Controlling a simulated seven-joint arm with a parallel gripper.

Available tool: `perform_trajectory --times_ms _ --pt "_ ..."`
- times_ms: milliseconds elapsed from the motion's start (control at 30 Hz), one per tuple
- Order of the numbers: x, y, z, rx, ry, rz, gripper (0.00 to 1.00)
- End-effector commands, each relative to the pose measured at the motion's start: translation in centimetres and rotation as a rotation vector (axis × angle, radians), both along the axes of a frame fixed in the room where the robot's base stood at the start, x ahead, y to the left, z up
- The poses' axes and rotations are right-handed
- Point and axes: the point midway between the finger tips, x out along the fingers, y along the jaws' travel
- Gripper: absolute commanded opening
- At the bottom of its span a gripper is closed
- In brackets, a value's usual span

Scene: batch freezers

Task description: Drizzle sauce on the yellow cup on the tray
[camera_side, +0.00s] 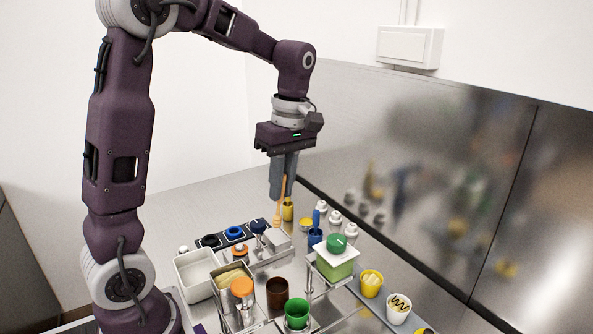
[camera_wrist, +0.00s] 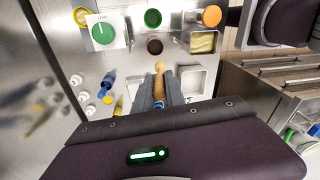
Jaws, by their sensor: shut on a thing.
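My gripper (camera_side: 279,187) points down above the far part of the counter, its fingers shut on a slim tan wooden-looking tool (camera_side: 283,203). The tool's rounded tan end (camera_wrist: 159,67) shows beyond the fingers in the wrist view; what its tip touches I cannot tell. A yellow cup also shows at the top left of the wrist view (camera_wrist: 81,16).
A brown cup (camera_side: 277,293) and green cup (camera_side: 297,315) stand in front. A white bin (camera_side: 195,278) is left. Yellow (camera_side: 288,211) and blue (camera_side: 315,237) containers stand close to my gripper.

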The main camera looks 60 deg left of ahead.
Motion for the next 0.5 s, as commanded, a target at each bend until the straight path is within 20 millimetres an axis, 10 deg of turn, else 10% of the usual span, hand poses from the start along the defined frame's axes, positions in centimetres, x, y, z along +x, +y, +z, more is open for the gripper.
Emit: perform_trajectory --times_ms 500 --pt "0.0 0.0 -10.9 0.038 0.067 0.0 0.0"
